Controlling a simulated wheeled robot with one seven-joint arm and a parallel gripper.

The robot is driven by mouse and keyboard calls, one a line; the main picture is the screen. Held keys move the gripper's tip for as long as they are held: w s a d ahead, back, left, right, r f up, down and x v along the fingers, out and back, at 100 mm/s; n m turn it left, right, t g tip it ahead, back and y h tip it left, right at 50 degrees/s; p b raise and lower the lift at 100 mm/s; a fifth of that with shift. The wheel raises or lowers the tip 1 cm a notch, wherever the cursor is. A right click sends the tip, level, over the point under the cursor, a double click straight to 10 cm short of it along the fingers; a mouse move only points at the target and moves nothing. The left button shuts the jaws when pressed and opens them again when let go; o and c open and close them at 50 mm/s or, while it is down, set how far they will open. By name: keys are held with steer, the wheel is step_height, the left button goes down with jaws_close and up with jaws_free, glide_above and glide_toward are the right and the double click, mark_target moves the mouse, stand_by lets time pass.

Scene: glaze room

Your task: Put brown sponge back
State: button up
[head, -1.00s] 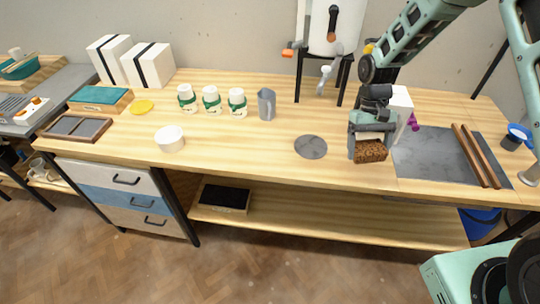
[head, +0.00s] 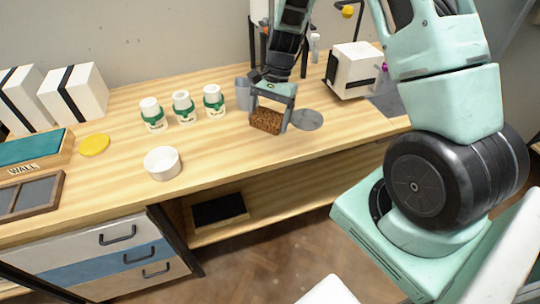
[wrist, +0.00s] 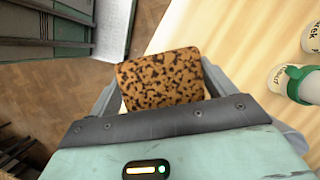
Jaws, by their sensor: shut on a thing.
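The brown sponge (head: 267,120) is speckled dark brown and block-shaped. My gripper (head: 270,108) is shut on it and holds it over the bench, right of the white jars and in front of the grey pitcher. In the wrist view the sponge (wrist: 162,79) fills the space between the two fingers (wrist: 163,90), with the bench edge and floor behind it. I cannot tell exactly how high it is above the bench top. No place marked for a sponge can be made out for certain.
White jars with green bands (head: 183,107), a grey pitcher (head: 243,93), a white bowl (head: 162,163), a yellow disc (head: 95,145) and a teal-topped block marked WALL (head: 30,152) stand on the bench (head: 215,150). A grey disc (head: 307,120) lies right of the sponge. A white box (head: 353,70) stands further right.

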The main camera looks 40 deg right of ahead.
mark_target(278, 113)
steer(key=m, duration=0.1)
steer(key=d+f+m+t+b, duration=0.1)
steer(key=m, duration=0.1)
steer(key=shift+m, duration=0.3)
steer(key=m, duration=0.2)
steer(key=d+m+t+b, duration=0.1)
steer(key=shift+d+r+m+t+y, duration=0.1)
steer(key=shift+d+m+t+y, duration=0.2)
steer(key=shift+m, duration=0.1)
steer(key=shift+d+f+m, duration=0.2)
steer(key=shift+m, duration=0.2)
step_height(278, 113, down, 9)
steer(key=shift+f, duration=0.2)
steer(key=shift+f+b, duration=0.15)
steer(key=shift+b, duration=0.2)
steer(key=o, duration=0.9)
